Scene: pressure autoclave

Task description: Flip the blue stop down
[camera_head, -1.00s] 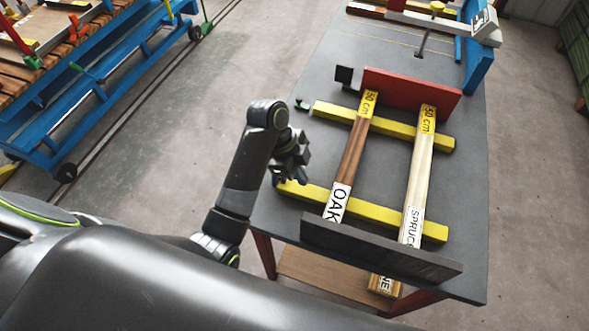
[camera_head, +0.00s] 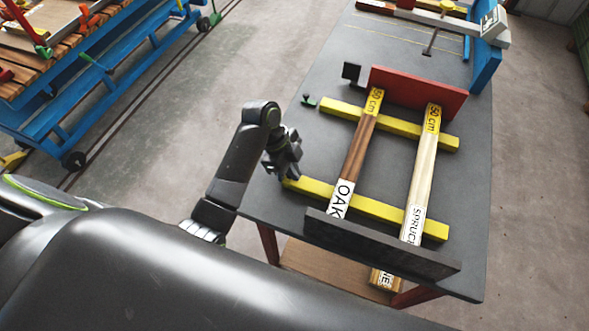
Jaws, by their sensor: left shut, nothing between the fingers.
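My left gripper (camera_head: 284,172) is shut and empty at the table's left edge, close to the left end of the near yellow bar (camera_head: 365,208). It is far from the blue piece. I cannot tell if it touches the bar. My right gripper is not in view.
An oak strip (camera_head: 357,150) and a spruce strip (camera_head: 420,165) lie across two yellow bars, between a red board (camera_head: 418,92) and a dark board (camera_head: 380,246). A small green-and-black part (camera_head: 309,100) is at the left edge. A blue cart (camera_head: 100,105) stands at left.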

